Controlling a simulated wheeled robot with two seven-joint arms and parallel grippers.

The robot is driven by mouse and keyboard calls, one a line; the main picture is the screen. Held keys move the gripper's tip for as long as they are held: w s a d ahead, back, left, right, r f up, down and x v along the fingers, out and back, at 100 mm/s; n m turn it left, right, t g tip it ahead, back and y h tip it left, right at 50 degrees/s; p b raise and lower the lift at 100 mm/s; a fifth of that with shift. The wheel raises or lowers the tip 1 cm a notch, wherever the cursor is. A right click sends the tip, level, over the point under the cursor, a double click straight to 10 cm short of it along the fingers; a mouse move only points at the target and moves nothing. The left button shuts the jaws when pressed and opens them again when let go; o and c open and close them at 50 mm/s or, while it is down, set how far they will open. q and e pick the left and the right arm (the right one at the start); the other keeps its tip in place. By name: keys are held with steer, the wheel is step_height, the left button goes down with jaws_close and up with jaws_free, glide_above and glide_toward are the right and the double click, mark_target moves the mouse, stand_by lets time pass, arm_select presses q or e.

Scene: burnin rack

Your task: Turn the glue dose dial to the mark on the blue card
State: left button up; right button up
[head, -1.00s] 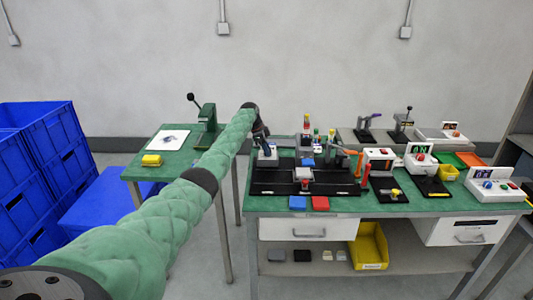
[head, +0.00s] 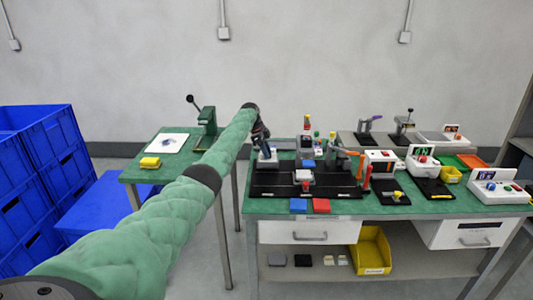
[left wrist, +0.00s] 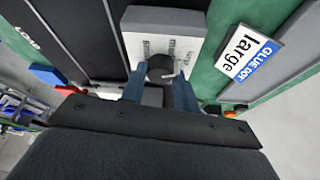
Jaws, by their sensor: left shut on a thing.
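The glue dose dial (left wrist: 158,64) is a dark round knob on a pale panel (left wrist: 152,18) with small printed marks, in the left wrist view. My left gripper (left wrist: 160,82) is shut on the knob, with one blue-grey finger on each side. The fingers hide part of the knob, and I cannot tell which mark it points to. In the head view my left gripper (head: 263,147) is at the white dial box (head: 267,163), at the left end of the bench. My right gripper is not in view.
A black fixture (head: 275,191) lies right beside the dial box. A blue tile (head: 299,205) and a red tile (head: 321,205) lie at the green bench's front edge. White button boxes (head: 497,188) and lever devices stand to the right. A smaller green table (head: 140,174) stands left.

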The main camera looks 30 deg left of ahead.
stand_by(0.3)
arm_select(q)
steer(key=o, duration=1)
steer(key=shift+f, duration=0.1)
steer(key=shift+c, duration=0.2)
steer(key=b+v, duration=0.1)
steer(key=v, duration=0.5)
steer(key=shift+a+r, duration=0.2)
steer(key=shift+r, duration=0.1)
steer(key=shift+s+a+r+b, duration=0.1)
steer(key=shift+a+r+b, duration=0.15)
steer(key=shift+r, duration=0.3)
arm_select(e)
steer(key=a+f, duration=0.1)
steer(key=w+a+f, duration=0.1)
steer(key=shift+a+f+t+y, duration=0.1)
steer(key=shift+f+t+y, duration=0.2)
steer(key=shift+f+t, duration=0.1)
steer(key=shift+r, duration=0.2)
